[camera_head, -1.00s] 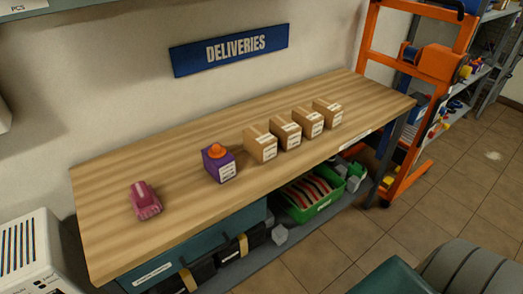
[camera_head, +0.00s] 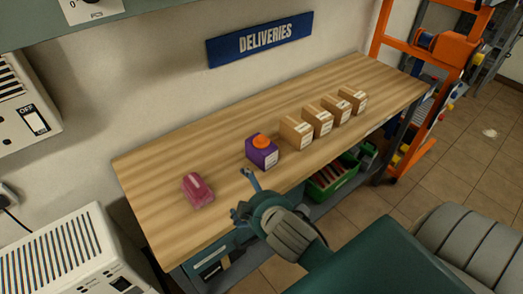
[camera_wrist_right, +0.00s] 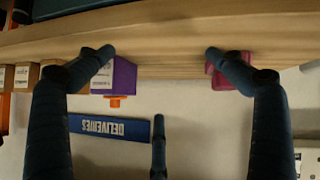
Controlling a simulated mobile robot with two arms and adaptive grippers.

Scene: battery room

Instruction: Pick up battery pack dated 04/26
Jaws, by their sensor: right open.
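Small labelled boxes stand on a wooden table (camera_head: 225,145), and their print is too small to read, so I cannot tell which bears 04/26. A purple box with an orange top (camera_head: 262,155) stands mid-table; it also shows upside down in the right wrist view (camera_wrist_right: 122,75). Several tan boxes (camera_head: 297,133) stand in a row to its right. A pink object (camera_head: 197,191) lies to its left. My right gripper (camera_head: 245,195) is open and empty at the table's front edge, between the pink object and the purple box, apart from both. My left gripper is not in view.
A blue DELIVERIES sign (camera_head: 262,38) hangs on the wall behind. A green bin (camera_head: 335,183) sits under the table. An orange frame (camera_head: 385,45) stands at the right end, a white machine (camera_head: 65,255) at lower left. Bare tabletop lies around the boxes.

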